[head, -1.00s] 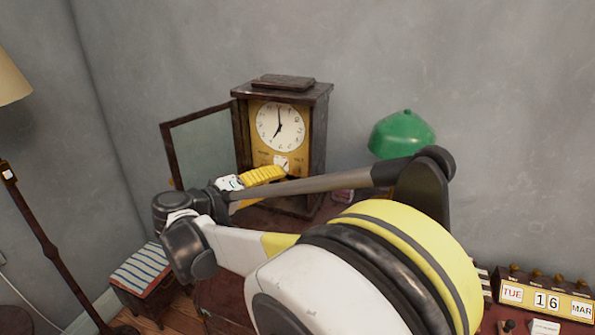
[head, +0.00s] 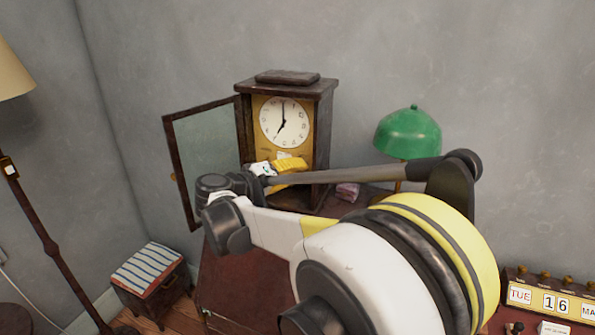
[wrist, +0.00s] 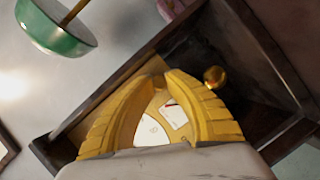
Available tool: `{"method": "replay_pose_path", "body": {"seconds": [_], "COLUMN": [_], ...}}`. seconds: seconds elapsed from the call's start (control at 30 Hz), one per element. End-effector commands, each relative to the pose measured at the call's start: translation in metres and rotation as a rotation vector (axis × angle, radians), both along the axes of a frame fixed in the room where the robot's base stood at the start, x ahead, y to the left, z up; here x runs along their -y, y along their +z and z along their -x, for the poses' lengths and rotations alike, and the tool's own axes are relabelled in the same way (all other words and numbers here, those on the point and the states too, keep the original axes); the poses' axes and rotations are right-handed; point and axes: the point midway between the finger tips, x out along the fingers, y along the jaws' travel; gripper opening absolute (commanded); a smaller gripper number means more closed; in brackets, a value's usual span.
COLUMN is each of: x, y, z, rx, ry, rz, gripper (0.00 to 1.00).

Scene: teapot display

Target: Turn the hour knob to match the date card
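The wooden clock (head: 324,120) stands at the back, its glass door (head: 205,150) swung open to the left. Its white dial (head: 285,122) shows the short hand near seven and the long hand near twelve. Through the gap, the wrist view shows a brass plate with a small white dial or card (wrist: 172,115). A round brass ball (wrist: 214,76) is just outside the right finger. I cannot tell which part is the hour knob. The date card (head: 550,303) reads TUE 16 and part of MAR.
A green lamp (head: 408,135) stands right of the clock and also shows in the wrist view (wrist: 60,28). A striped stool (head: 148,268) and a floor lamp (head: 30,215) are on the left. A pink thing (head: 347,191) lies beside the clock.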

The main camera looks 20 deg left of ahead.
Motion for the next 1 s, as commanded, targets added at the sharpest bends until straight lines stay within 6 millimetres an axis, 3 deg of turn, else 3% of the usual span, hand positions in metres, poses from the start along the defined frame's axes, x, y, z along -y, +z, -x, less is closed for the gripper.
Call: {"method": "replay_pose_path", "body": {"seconds": [0.47,1.0], "x": [0.0020,0.0040], "y": [0.0008,0.0023], "z": [-0.0003,-0.0003], "rx": [0.003,0.034], "ry": [-0.004,-0.006], "rz": [-0.049,-0.454], "gripper": [0.00,0.00]}}
